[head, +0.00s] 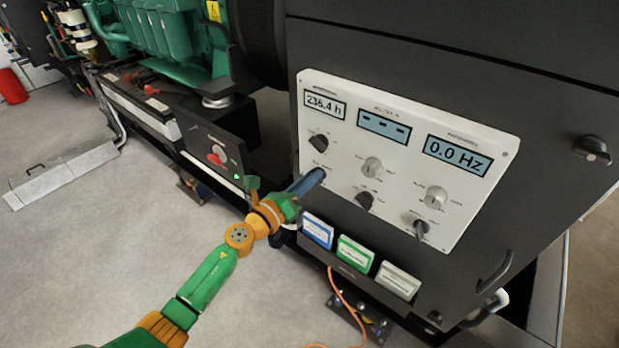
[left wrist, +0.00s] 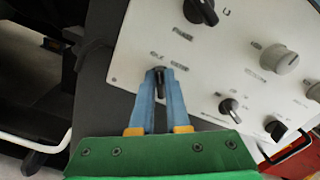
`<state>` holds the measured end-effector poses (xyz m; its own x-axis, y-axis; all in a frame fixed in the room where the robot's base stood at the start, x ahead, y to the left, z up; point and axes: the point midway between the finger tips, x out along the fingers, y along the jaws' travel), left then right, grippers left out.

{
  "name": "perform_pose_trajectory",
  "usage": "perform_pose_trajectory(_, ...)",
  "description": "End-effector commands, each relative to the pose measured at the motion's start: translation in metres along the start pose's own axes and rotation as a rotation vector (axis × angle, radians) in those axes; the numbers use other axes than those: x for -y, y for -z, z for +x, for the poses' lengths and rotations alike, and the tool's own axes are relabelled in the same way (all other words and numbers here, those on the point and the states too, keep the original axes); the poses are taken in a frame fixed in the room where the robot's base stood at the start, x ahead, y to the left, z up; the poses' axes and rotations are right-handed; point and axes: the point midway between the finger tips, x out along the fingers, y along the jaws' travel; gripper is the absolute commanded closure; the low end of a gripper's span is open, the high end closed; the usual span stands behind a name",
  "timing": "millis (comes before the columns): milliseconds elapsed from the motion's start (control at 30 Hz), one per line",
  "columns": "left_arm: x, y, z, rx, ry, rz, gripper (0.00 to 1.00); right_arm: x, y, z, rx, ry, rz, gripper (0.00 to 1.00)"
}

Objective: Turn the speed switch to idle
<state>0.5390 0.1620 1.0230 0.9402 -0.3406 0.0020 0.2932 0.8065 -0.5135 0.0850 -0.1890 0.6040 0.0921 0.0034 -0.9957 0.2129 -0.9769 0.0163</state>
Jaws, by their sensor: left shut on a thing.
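The white control panel (head: 410,120) is on the front of the dark genset cabinet and also fills much of the left wrist view (left wrist: 140,35). My left gripper (head: 320,174) reaches its lower left part. In the left wrist view, its blue fingers (left wrist: 160,74) are closed around a small dark switch lever (left wrist: 159,88), under a label that seems to read idle and rated. This is the speed switch. The fingers hide it in the head view, and its exact position is hard to tell. My right gripper is not in view.
A black knob (head: 318,142) sits just above the gripped switch. A pale knob (head: 372,167) and another dark knob (head: 364,200) are to its right. Coloured cards (head: 355,254) stand in a holder below the panel. A cabinet handle (head: 495,272) sticks out at lower right.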

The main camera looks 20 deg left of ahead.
Motion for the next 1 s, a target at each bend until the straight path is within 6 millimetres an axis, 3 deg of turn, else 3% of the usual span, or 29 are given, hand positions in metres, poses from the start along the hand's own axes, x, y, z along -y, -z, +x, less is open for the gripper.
perform_pose_trajectory(133, -0.001, 0.005, -0.001, -0.011, 0.0, -0.003, 1.0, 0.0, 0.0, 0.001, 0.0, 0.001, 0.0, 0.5)
perform_pose_trajectory(167, -0.001, 0.005, -0.001, -0.011, 0.0, -0.003, 0.78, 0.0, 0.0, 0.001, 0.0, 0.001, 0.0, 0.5)
perform_pose_trajectory(233, -0.001, 0.004, -0.001, -0.009, -0.001, -0.002, 0.59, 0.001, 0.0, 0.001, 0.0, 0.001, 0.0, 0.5)
perform_pose_trajectory(267, -0.001, 0.004, -0.001, -0.008, 0.0, -0.002, 0.56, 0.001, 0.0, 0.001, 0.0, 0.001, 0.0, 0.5)
perform_pose_trajectory(567, -0.001, 0.002, -0.002, -0.005, -0.001, 0.0, 0.56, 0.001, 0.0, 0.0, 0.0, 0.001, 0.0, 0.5)
perform_pose_trajectory(900, -0.002, 0.005, -0.061, -0.008, -0.002, 0.0, 0.56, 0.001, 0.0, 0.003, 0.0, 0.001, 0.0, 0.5)
perform_pose_trajectory(1000, -0.001, 0.004, -0.07, -0.007, -0.001, -0.001, 0.56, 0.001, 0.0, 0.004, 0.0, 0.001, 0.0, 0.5)
